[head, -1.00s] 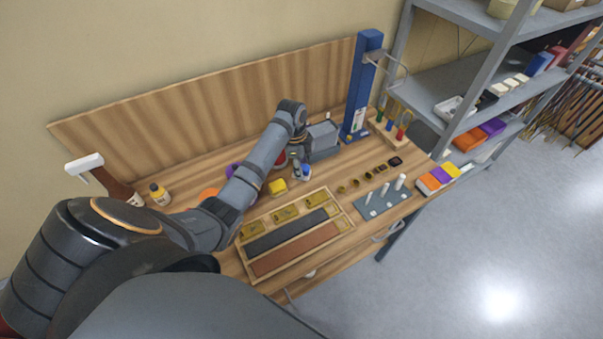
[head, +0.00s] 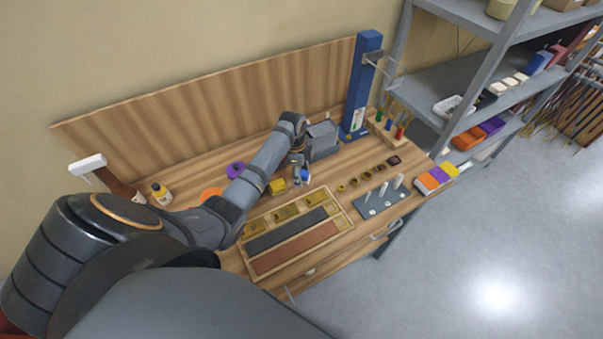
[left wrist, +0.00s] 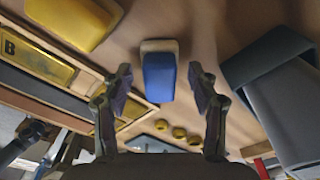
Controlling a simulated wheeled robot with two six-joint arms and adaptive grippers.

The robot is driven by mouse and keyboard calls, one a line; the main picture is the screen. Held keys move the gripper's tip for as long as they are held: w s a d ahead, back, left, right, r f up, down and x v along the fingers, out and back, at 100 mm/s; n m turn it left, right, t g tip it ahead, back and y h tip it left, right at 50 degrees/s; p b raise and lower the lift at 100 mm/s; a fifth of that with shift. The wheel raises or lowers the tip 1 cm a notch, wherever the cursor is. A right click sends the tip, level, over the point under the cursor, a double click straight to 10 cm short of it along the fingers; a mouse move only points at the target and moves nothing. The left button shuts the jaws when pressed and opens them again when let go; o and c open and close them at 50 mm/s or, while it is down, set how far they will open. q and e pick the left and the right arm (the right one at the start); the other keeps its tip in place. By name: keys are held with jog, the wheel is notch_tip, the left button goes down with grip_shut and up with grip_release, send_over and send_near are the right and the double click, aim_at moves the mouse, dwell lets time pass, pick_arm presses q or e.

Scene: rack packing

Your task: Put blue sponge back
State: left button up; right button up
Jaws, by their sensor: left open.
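The blue sponge (head: 306,174) stands on the bench in the head view, between a yellow block and a grey box. In the left wrist view the blue sponge (left wrist: 159,77) has a beige layer at its far end. My left gripper (head: 299,172) is open and low over the bench beside the sponge. In the left wrist view the left gripper (left wrist: 160,80) has its two fingers apart, one on each side of the sponge, with gaps showing. The fingers partly hide the sponge in the head view. My right gripper is not in view.
The yellow block (head: 278,187) is close left of the sponge, the grey box (head: 322,140) close behind. A wooden tray (head: 345,222) with brass plates lies in front. Several brass pieces (head: 367,175) and a pegged grey plate (head: 378,203) are to the right.

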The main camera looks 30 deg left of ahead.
pick_arm(q)
notch_tip(320, 180, up, 12)
jog(key=a+b, duration=0.1)
jog(key=b, duration=0.2)
jog(key=shift+s+a+r, duration=0.15)
jog(key=shift+s+a, duration=0.05)
dwell(0.4)
